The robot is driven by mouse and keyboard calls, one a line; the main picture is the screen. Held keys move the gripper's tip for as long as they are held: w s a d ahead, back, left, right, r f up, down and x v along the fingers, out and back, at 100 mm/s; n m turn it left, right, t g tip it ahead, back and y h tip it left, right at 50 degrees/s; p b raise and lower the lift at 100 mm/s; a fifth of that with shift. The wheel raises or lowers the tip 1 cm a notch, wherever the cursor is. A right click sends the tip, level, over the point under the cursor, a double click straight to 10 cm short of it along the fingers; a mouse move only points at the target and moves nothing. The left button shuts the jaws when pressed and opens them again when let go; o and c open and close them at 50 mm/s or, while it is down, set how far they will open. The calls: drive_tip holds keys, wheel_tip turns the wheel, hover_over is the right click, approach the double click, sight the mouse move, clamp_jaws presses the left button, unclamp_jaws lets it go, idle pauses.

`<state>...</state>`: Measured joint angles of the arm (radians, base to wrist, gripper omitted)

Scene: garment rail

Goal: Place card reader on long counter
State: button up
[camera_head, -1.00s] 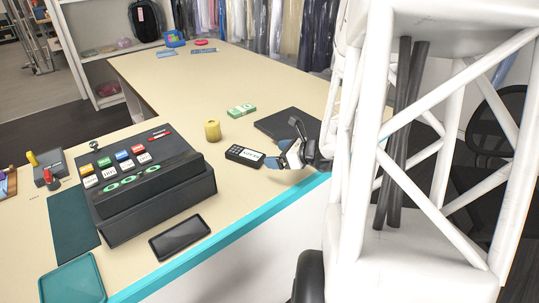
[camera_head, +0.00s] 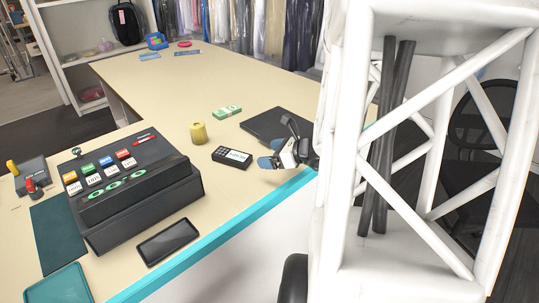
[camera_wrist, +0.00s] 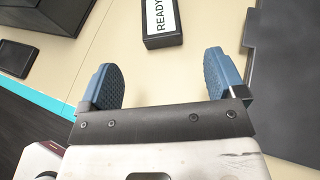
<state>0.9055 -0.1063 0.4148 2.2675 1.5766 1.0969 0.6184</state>
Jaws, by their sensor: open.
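The card reader (camera_head: 232,157) is a small black device with a keypad and a white label. It lies flat on the cream counter (camera_head: 150,80), right of the cash register. In the wrist view the card reader (camera_wrist: 162,22) shows at the top, its label reading "READY", just beyond and between the fingertips. My gripper (camera_head: 272,153) is open and empty, low over the counter near its teal edge, to the right of the card reader. In the wrist view my gripper (camera_wrist: 166,78) shows two blue pads spread apart with bare counter between them.
A black cash register (camera_head: 135,190) stands left of the card reader. A yellow roll (camera_head: 198,133), a banknote bundle (camera_head: 227,112) and a dark flat laptop-like slab (camera_head: 268,124) lie close by. A black phone-like tablet (camera_head: 168,241) lies in front. The counter's far stretch is mostly clear.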

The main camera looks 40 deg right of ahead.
drive_tip(key=shift+a, duration=0.1)
drive_tip(key=s+a+r+n+g+y, duration=0.1)
drive_tip(key=a+r+n+g, duration=0.25)
drive_tip(key=a+n, duration=0.5)
drive_tip(key=s+a+r+n+g+y, duration=0.1)
drive_tip(key=s+a+r+n+g, duration=0.25)
drive_tip(key=a, duration=0.85)
drive_tip(key=s+a+r+n+g+h, duration=0.1)
drive_tip(key=s+a+r+n+h, duration=0.2)
drive_tip(key=n, duration=0.6)
drive_tip(key=s+a+r+n+g+h, duration=0.2)
drive_tip(key=s+a+r+n+h, duration=0.2)
drive_tip(key=s+a+n, duration=0.4)
drive_tip(key=shift+s+n, duration=0.15)
drive_tip(key=shift+n, duration=1.05)
